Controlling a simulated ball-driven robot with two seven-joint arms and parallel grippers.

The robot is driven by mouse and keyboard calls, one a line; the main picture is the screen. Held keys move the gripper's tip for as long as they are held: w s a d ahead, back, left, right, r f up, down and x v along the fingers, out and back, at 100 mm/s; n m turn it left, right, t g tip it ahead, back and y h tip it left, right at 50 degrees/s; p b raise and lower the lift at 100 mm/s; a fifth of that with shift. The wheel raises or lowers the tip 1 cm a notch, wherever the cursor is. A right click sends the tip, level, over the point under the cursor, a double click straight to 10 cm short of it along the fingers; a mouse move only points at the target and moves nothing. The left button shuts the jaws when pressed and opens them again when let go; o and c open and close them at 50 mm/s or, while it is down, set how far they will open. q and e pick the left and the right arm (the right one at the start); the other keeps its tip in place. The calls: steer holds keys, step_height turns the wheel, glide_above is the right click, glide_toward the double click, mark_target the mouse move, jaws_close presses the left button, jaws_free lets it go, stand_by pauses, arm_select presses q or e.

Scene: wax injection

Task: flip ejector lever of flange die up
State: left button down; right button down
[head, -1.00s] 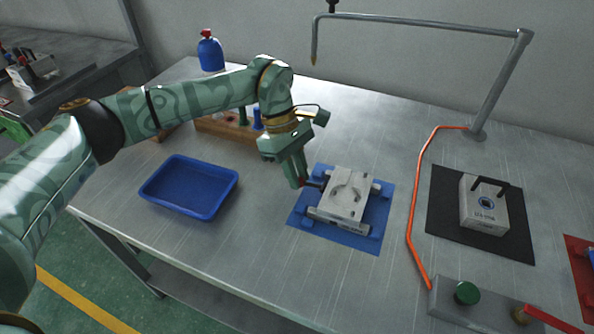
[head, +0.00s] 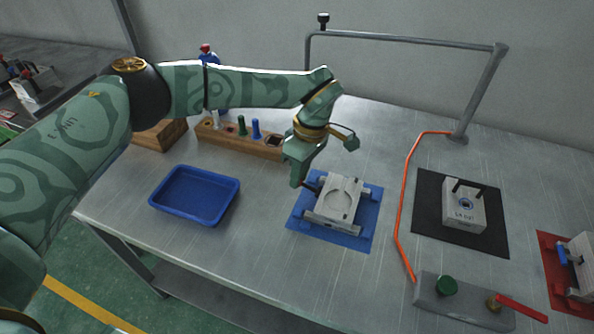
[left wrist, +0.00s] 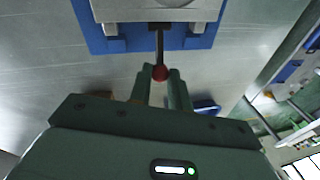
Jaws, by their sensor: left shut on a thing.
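The flange die (head: 342,192) is a pale metal block with a round cavity in its top, on a blue mat (head: 362,239). Its ejector lever (head: 312,186) sticks out of the left side toward my left gripper (head: 298,180). In the left wrist view the lever is a dark rod (left wrist: 160,45) with a red ball knob (left wrist: 160,73). The knob sits between the fingertips of my left gripper (left wrist: 158,80), which is shut on it. In the head view the gripper hides the knob. My right gripper is not in view.
A blue tray (head: 236,195) lies left of the die. A wooden block with pegs (head: 265,151) stands behind. To the right are an orange hose (head: 399,200), another die on a black mat (head: 430,228), and a control box (head: 465,306) with a green button.

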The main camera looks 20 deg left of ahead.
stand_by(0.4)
arm_select(q)
steer(key=c, duration=1.3)
jaws_free()
steer(key=shift+d, duration=0.1)
steer(key=p+v, duration=0.2)
steer(key=v, duration=1.4)
steer(key=shift+d, duration=0.2)
steer(key=shift+s+r, duration=0.1)
